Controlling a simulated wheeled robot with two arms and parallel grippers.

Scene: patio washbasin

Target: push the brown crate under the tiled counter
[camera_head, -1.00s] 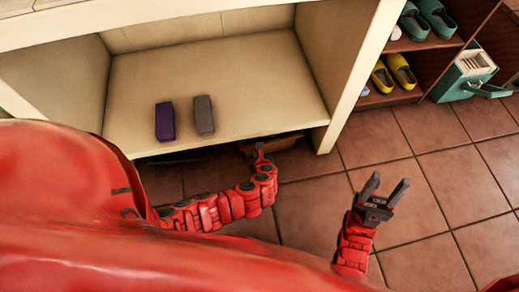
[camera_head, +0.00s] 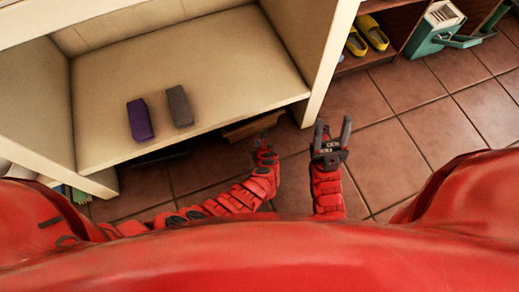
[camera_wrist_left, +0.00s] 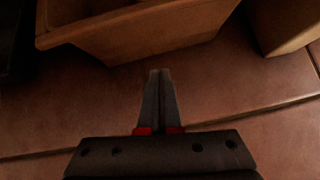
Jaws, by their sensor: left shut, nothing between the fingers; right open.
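The brown crate (camera_head: 254,125) sits on the floor beneath the counter's lower shelf (camera_head: 230,75), and the shelf hides most of it in the head view. In the left wrist view, the crate (camera_wrist_left: 140,32) fills the top, its rim and near side showing. My left gripper (camera_head: 264,140) is shut and empty, low over the floor in front of the crate. In the left wrist view its fingertips (camera_wrist_left: 160,74) point at the crate's side, with a small apparent gap. My right gripper (camera_head: 332,128) is open and empty, to the right, beside the counter's end wall (camera_head: 320,60).
A purple block (camera_head: 140,120) and a grey block (camera_head: 179,106) lie on the shelf. A rack with yellow shoes (camera_head: 366,37) and a teal container (camera_head: 434,32) stand at upper right. A tan upright (camera_wrist_left: 285,22) is right of the crate. Tiled floor is clear at right.

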